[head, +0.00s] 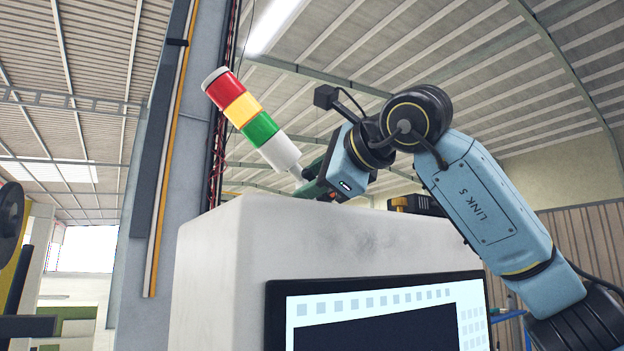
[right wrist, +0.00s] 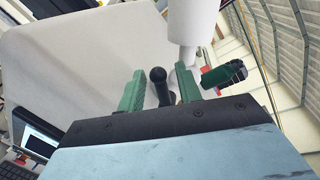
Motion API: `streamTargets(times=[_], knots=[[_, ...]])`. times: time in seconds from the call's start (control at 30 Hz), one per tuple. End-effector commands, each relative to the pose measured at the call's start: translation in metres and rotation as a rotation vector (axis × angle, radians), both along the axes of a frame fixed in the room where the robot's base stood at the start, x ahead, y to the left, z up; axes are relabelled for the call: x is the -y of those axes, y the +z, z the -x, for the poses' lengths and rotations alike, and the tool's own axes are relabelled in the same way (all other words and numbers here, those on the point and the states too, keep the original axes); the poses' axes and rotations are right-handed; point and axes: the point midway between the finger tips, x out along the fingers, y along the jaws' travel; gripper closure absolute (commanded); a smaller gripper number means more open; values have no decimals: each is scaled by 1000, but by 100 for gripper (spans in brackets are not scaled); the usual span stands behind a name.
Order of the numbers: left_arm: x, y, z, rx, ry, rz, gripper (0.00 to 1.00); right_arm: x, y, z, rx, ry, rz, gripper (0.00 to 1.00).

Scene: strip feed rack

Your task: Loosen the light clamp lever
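The signal light (head: 243,108), with red, yellow and green bands and a white base, leans to the left above the machine cabinet in the head view. Its white lower part (right wrist: 190,25) shows at the top of the right wrist view. The clamp lever (right wrist: 158,76), black with a round knob, stands between the green fingers of my right gripper (right wrist: 160,88), beside the light's base. The fingers are apart, with gaps at the lever's sides. In the head view my right gripper (head: 312,184) is at the light's foot, partly hidden. My left gripper is not in view.
The white cabinet (head: 225,260) with a screen (head: 380,310) fills the space below my right arm. A grey column (head: 170,150) with cables stands left of the light. A green and black part (right wrist: 222,75) lies right of the fingers in the wrist view.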

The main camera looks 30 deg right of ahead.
Motion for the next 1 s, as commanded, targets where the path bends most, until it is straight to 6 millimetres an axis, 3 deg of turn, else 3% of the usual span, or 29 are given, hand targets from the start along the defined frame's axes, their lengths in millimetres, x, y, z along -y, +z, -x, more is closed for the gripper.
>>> streamTargets(times=[0.37,0.8,1.0], knots=[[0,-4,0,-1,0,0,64,2,2,9,3,0,-2,66],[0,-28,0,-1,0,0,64,17,16,97,4,0,-1,66],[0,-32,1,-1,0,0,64,22,21,123,2,-1,-1,66]])
